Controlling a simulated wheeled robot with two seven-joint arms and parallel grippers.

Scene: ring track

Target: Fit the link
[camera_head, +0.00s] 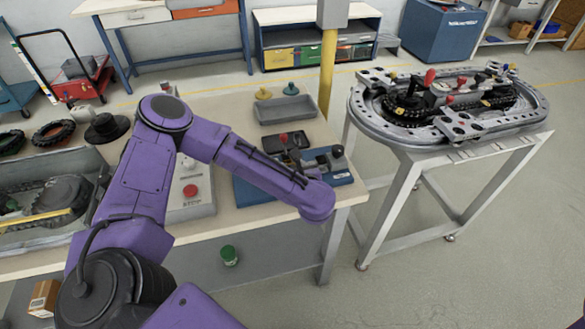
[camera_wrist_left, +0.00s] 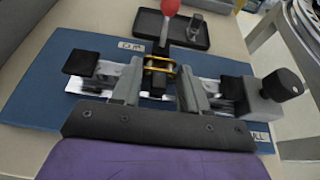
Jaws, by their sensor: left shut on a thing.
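My left gripper (camera_wrist_left: 160,82) is over the blue board (camera_wrist_left: 40,90) on the workbench, its two grey fingers closed around a small dark link (camera_wrist_left: 158,84) with a gold-coloured frame at its far end. The link sits between two bright metal pieces of the fixture on the board. A black block (camera_wrist_left: 80,62) is on the fixture's left, and a grey block with a black knob (camera_wrist_left: 281,84) is on its right. I cannot tell whether the link touches the fixture. In the head view my purple forearm covers part of the blue board (camera_head: 245,190). My right gripper is not in view.
A black tray (camera_wrist_left: 207,37) with a red-knobbed tool (camera_wrist_left: 169,10) lies just beyond the board. A grey tray (camera_head: 285,109) is behind it. A ring track (camera_head: 535,112) stands on a separate table at right, across a floor gap.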

